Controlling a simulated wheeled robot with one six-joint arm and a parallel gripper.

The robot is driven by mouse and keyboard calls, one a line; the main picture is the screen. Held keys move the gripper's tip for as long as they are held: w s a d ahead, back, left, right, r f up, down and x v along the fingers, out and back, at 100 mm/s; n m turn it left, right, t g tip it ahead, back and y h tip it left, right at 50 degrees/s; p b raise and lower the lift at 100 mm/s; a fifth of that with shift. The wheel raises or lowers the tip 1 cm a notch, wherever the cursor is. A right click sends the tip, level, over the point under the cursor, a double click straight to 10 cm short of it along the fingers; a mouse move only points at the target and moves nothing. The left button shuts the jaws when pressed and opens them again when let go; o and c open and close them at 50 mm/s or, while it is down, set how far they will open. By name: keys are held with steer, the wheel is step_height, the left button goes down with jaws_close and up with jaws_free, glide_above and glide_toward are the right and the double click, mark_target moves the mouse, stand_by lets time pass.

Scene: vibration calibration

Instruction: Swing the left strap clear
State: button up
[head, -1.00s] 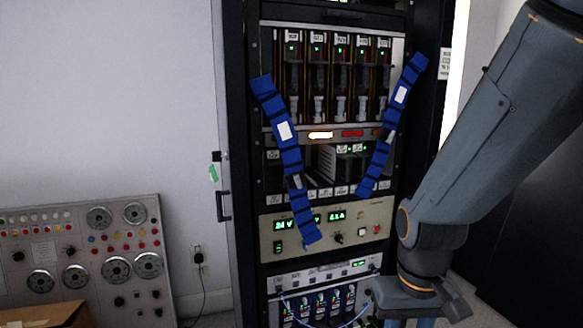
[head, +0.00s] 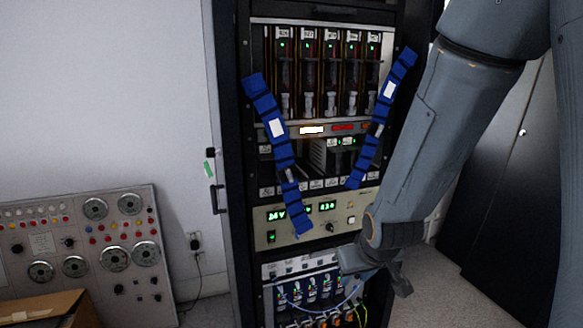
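The left strap (head: 264,103) is blue with dark bands and a white label. It hangs slanted across the left front of the rack, from the upper left down to the panel with green digits. The right strap (head: 397,75) is a similar blue strap slanting the other way across the rack's right side. My gripper (head: 375,277) is at the lower right front of the rack, below and to the right of the left strap's lower end and apart from both straps. Its fingers are small and dark here, so its opening is unclear.
The dark equipment rack (head: 230,150) stands in the middle, with cables (head: 335,303) at its lower modules. A grey control panel (head: 85,255) with dials stands at left, with a cardboard box (head: 45,310) before it. Floor shows at right.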

steer(key=w+a+r+n+t+y+p, duration=0.25)
steer(key=w+a+r+t+p, duration=0.35)
steer(key=w, duration=0.3)
steer(key=n+t+y+p, duration=0.2)
steer(key=n+t+p, duration=0.1)
steer(key=t+p, duration=0.15)
glide_toward(290, 176)
steer(key=b, duration=0.1)
steer(key=shift+t, duration=0.45)
steer(key=p+x, duration=0.1)
steer(key=x, duration=0.4)
steer(key=p+x, duration=0.1)
steer(key=x, duration=0.2)
steer(key=shift+a+f+p, duration=0.1)
steer(key=shift+f+p, duration=0.2)
steer(key=shift+f, duration=0.1)
steer(key=shift+c, duration=0.2)
jaws_close()
